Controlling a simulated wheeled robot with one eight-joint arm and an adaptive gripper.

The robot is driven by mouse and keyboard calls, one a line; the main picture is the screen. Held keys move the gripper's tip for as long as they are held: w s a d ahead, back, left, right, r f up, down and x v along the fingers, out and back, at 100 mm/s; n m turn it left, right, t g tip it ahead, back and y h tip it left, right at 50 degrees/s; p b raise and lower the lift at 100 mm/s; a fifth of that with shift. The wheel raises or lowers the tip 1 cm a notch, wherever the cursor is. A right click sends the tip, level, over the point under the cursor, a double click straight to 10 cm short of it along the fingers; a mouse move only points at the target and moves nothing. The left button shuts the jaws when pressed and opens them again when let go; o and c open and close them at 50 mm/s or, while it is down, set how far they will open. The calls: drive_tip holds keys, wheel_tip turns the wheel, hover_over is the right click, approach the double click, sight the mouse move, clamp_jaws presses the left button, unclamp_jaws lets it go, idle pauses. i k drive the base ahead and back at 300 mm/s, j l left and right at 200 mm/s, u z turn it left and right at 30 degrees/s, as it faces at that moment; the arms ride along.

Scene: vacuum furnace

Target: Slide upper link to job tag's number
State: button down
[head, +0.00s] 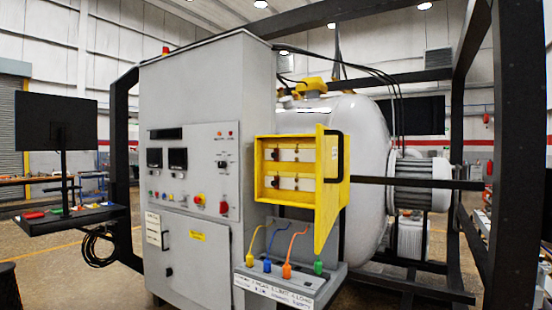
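A yellow box (258,170) with its door (333,190) standing open is on the right side of the grey cabinet. Inside it are an upper row (291,155) and a lower row (290,184) of pale strips with small fittings. A dark red knob sits near the left of each row; the upper one (277,155) appears to be the upper link. Its exact position against any marks is too small to tell. A white tag (153,229), possibly the job tag, hangs on the cabinet's lower left front; its print is unreadable. My gripper is not in view.
The grey cabinet (190,90) carries meters and buttons. Below the yellow box, a grey shelf (325,283) holds several coloured plugs with leads. A monitor (56,122) on a side shelf stands left. A black frame (505,150) surrounds the furnace vessel (350,140).

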sight(275, 155)
drive_tip(key=i+j, duration=0.25)
drive_tip(key=j, duration=0.3)
drive_tip(key=i+j+u, duration=0.15)
drive_tip(key=j, duration=0.45)
drive_tip(key=i+j, duration=0.35)
drive_tip(key=j, duration=0.15)
drive_tip(key=i+j+u, duration=0.15)
drive_tip(key=j, duration=0.4)
drive_tip(key=i+j, duration=0.4)
drive_tip(key=i+j+u, duration=0.15)
drive_tip(key=i+j, duration=0.15)
drive_tip(key=j, duration=0.3)
drive_tip(key=i+j, duration=0.35)
drive_tip(key=j, duration=0.15)
drive_tip(key=z, duration=1.75)
